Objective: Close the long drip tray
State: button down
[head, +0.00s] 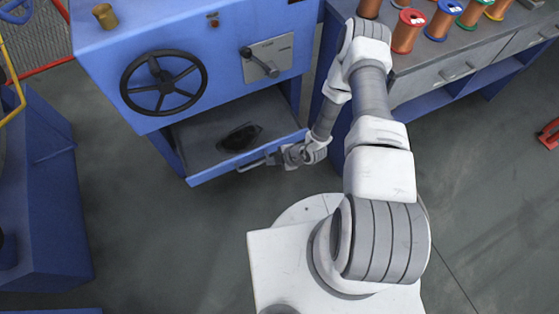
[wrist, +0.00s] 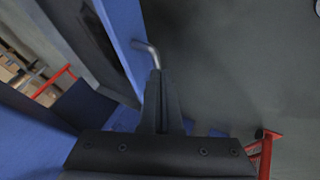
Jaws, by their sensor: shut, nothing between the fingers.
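The long drip tray (head: 215,160) is a grey tray with a blue front, pulled out of the bottom of the blue machine. A dark stain or puddle (head: 240,137) lies on its floor. A grey bar handle (head: 258,162) runs along its front; the handle's bent end also shows in the wrist view (wrist: 147,50). My gripper (head: 272,158) is at the right part of the tray front, by the handle. In the wrist view my gripper's fingers (wrist: 158,75) are together, with their tips beside the handle's end. I cannot tell whether they touch it.
The blue machine (head: 110,50) carries a black handwheel (head: 163,83) and a lever on a plate (head: 265,60) above the tray. A workbench (head: 440,80) with coloured spools stands at the right. Grey floor in front of the tray is clear on the left.

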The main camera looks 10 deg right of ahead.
aim_at(259, 154)
jog(key=shift+w+a+f+b, duration=0.1)
jog(key=shift+w+a+b, duration=0.15)
jog(key=shift+w, duration=0.45)
jog(key=shift+w+a+f+b, duration=0.1)
jog(key=shift+w+a+b, duration=0.15)
jog(key=shift+w, duration=0.45)
jog(key=shift+w+a+f+b, duration=0.1)
jog(key=shift+w+a+b, duration=0.15)
jog(key=shift+w, duration=0.45)
jog(key=shift+w, duration=0.1)
